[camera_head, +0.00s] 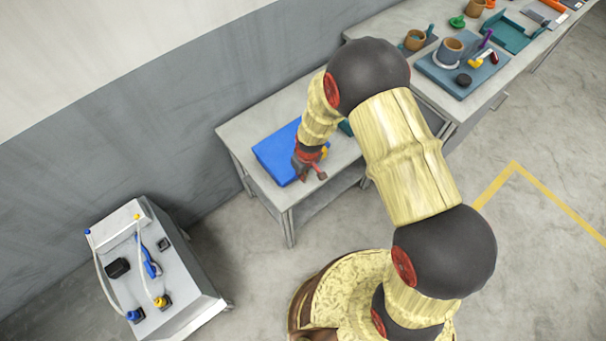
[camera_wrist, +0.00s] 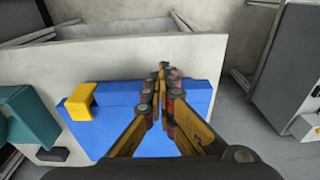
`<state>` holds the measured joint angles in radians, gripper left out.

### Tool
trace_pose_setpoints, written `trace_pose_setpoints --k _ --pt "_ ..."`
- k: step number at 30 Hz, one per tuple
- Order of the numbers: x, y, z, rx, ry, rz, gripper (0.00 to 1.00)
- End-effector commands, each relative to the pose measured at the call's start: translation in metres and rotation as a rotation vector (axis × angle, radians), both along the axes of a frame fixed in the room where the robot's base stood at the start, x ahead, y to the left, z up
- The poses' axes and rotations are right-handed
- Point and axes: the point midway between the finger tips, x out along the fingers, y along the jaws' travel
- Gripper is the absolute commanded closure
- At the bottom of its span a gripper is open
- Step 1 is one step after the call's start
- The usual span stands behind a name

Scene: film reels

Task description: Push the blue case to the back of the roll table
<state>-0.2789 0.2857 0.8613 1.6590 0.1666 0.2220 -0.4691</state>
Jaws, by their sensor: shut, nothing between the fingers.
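The blue case (camera_head: 273,152) lies flat on the grey roll table (camera_head: 236,139). It covers much of the table's left part, and my arm hides part of its right side. My gripper (camera_head: 309,173) is low at the case's front right side. In the wrist view my gripper (camera_wrist: 163,72) is shut and empty, with its fingers over the blue case (camera_wrist: 112,128) and their tips at its far edge. I cannot tell whether they touch it. Bare tabletop (camera_wrist: 120,60) shows beyond the case.
A wheeled cart (camera_head: 180,290) with cables stands left of the table. A longer bench holding a blue tray (camera_head: 436,75) adjoins at the right. A wall runs behind the tables.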

Motion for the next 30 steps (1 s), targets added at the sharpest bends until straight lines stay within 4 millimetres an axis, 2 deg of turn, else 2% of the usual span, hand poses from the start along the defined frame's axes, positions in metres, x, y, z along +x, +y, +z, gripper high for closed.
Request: trace_pose_setpoints --k 7,30 --pt "-0.001 0.0 -0.004 -0.002 0.006 -0.001 1.0" --pt "0.024 0.016 -0.003 -0.001 0.002 0.001 1.0"
